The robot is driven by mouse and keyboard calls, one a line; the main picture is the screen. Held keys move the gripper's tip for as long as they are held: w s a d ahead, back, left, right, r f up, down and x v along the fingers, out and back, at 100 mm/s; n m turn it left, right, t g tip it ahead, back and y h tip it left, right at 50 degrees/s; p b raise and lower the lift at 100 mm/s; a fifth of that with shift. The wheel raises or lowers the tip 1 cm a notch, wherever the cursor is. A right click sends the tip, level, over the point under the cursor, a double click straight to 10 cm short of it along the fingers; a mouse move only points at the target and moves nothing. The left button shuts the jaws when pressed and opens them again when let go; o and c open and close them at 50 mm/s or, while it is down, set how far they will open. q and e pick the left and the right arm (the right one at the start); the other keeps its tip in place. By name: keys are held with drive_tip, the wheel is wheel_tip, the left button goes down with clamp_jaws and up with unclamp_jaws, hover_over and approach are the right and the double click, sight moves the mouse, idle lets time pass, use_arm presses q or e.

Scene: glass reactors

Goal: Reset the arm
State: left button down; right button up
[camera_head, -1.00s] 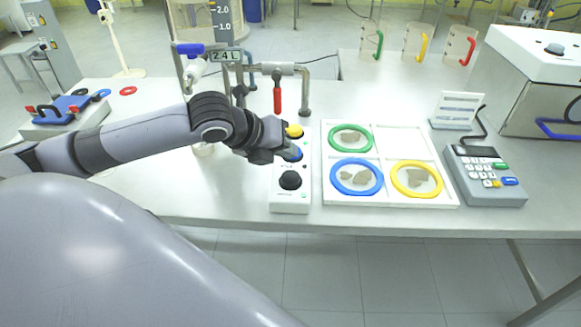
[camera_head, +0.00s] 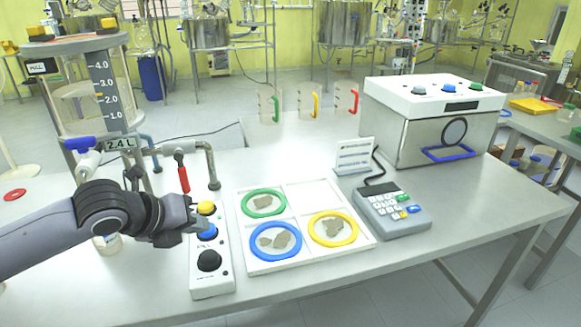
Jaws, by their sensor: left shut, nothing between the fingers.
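My left arm comes in from the left. Its gripper (camera_head: 196,226) is shut and empty, at the left edge of the white control box, beside the blue button (camera_head: 209,232). I cannot tell whether it touches the button. The control box (camera_head: 212,283) also has a yellow button (camera_head: 206,207) and a black knob (camera_head: 209,261). My right gripper is not in view.
A white divided tray (camera_head: 306,193) holds green, blue and yellow rings around brown pieces. Right of it stand a keypad device (camera_head: 408,222) and a large white-topped machine (camera_head: 432,100). A glass reactor (camera_head: 92,100) with pipes and a red-handled valve (camera_head: 181,175) stands behind my arm.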

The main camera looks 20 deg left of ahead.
use_arm(q)
drive_tip(key=s+d+f+n+g, duration=0.2)
drive_tip(key=s+d+f+n, duration=0.7)
drive_tip(key=f+n, duration=0.15)
drive_tip(key=s+a+f+n+g+y, duration=0.1)
drive_tip(key=s+f+n+g, duration=0.15)
drive_tip(key=s+n, duration=0.6)
drive_tip(key=s+a+f+n+g+y, duration=0.1)
drive_tip(key=s+f+n, duration=0.3)
drive_tip(key=s+n, duration=0.45)
drive_tip(key=w+d+f+t+h, duration=0.1)
drive_tip(key=w+d+f+t, duration=0.2)
drive_tip(key=w+f+t, duration=0.4)
wheel_tip(320, 180, down, 2)
drive_tip(key=shift+w+h, duration=0.3)
drive_tip(key=shift+w, duration=0.5)
